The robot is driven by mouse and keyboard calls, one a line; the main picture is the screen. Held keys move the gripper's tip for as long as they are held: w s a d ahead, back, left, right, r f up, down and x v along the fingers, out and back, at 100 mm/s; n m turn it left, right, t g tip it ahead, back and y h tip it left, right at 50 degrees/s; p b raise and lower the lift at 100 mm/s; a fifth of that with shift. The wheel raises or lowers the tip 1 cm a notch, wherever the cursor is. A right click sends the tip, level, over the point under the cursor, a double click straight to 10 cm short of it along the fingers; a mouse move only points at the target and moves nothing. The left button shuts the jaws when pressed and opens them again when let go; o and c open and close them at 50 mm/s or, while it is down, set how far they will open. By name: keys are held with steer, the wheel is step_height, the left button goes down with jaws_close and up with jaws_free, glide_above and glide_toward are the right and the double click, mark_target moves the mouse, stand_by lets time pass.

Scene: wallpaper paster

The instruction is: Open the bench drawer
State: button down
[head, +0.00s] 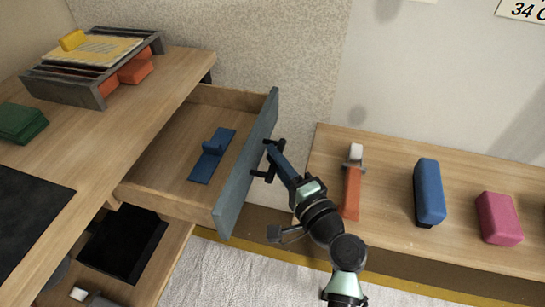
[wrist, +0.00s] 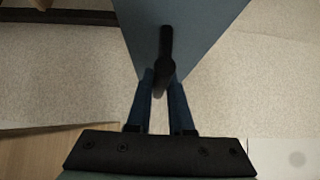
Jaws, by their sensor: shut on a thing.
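The bench drawer (head: 168,205) is pulled out from under the left bench, showing its wooden inside. Its blue-grey front panel (head: 247,165) faces right and also shows in the wrist view (wrist: 205,30). A black handle (wrist: 166,48) sticks out from the panel. My gripper (head: 272,155) is at the handle, its two blue fingers (wrist: 162,90) shut on it. A blue block-like tool with a flat plate (head: 209,160) lies inside the drawer.
The left bench (head: 185,70) holds a dark rack (head: 98,92), a green block (head: 20,122) and a dark mat (head: 25,215). A right-hand bench (head: 390,225) holds an orange-handled tool (head: 351,190), a blue block (head: 429,190) and a pink block (head: 499,217). A dark bin (head: 123,245) sits below.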

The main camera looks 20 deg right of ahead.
steer(key=c, duration=0.8)
jaws_free()
steer(key=s+d+p, duration=0.2)
steer(key=s, duration=1)
steer(key=shift+s, duration=0.4)
